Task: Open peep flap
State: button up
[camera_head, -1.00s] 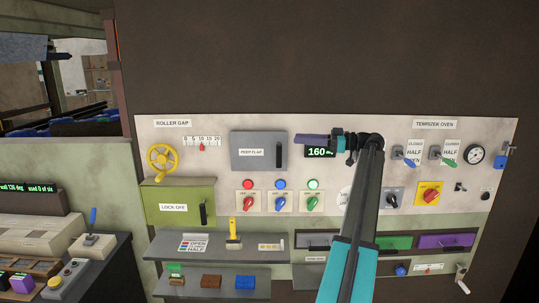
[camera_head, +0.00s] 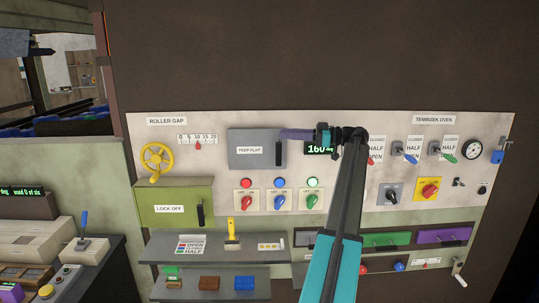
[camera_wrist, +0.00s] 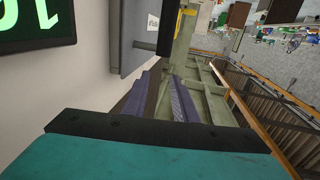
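The peep flap (camera_head: 252,158) is a grey square plate on the pale panel, labelled PEEP FLAP, and it looks shut. Its black upright handle (camera_head: 279,155) is on the right side. My gripper (camera_head: 284,134) has purple fingers and reaches in from the right, its tips at the handle's upper end. In the wrist view the two fingers (camera_wrist: 163,82) stand apart with a gap between them. The black handle (camera_wrist: 168,28) shows just ahead of the tips, beside the flap's grey plate (camera_wrist: 130,40). I cannot tell whether the fingers touch the handle.
A green-digit display (camera_head: 319,148) is just under my gripper. Below the flap are red, blue and green lamps with rotary switches (camera_head: 280,201). A yellow handwheel (camera_head: 155,160) and a green lock-off box (camera_head: 175,203) are to the left. Shelves (camera_head: 213,245) jut out below.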

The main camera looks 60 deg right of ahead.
aim_at(257, 153)
notch_tip(257, 153, down, 8)
jog(key=p, duration=0.3)
jog(key=p+x, duration=0.3)
jog(key=x, duration=0.4)
jog(key=shift+w, duration=0.1)
dwell(0.4)
grip_shut()
